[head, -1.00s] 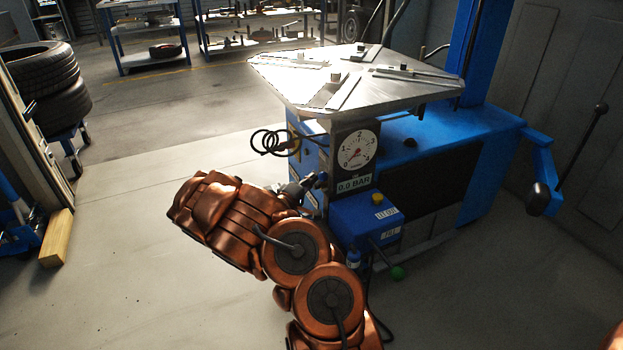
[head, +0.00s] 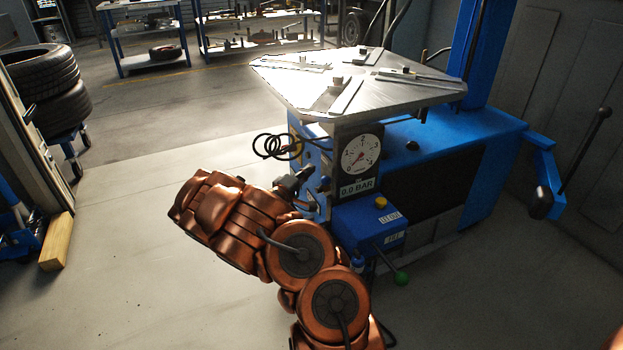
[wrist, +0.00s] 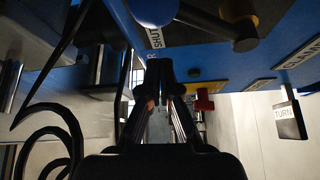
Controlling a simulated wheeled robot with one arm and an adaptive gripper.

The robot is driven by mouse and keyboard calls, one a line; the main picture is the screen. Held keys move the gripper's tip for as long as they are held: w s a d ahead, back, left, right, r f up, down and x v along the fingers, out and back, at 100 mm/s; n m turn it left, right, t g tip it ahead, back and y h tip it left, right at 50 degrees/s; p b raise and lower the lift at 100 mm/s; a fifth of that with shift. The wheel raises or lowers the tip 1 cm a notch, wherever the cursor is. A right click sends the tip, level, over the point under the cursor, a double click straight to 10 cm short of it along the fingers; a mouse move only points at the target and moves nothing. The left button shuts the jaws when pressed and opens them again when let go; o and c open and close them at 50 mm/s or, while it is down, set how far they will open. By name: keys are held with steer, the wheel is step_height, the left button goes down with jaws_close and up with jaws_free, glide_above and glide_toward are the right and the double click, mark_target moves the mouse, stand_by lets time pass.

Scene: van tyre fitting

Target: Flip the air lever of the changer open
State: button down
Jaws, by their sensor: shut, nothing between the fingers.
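The blue tyre changer (head: 455,130) stands at centre right, its gauge (head: 361,154) at zero above a "0.0 BAR" plate. My gripper (head: 305,175) is at the left side of its column, below the black coiled hose. In the wrist view my gripper (wrist: 160,70) is shut and empty, its fingertips close to the blue panel by a label ending in "SHUT" (wrist: 155,38).
A red fitting (wrist: 204,100) and a "TURN" tag (wrist: 290,121) are right of the fingers. The coiled hose (head: 275,146) hangs above my gripper. The metal turntable (head: 350,85) overhangs the column. A green-knobbed pedal (head: 401,278) sticks out low.

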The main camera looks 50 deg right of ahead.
steer(key=a+f+p, duration=0.2)
steer(key=a+f, duration=0.1)
steer(key=a, duration=0.6)
steer(key=shift+s+a+p, duration=0.3)
steer(key=shift+a+p, duration=0.05)
steer(key=shift+p, duration=0.05)
steer(key=shift+w+r, duration=0.1)
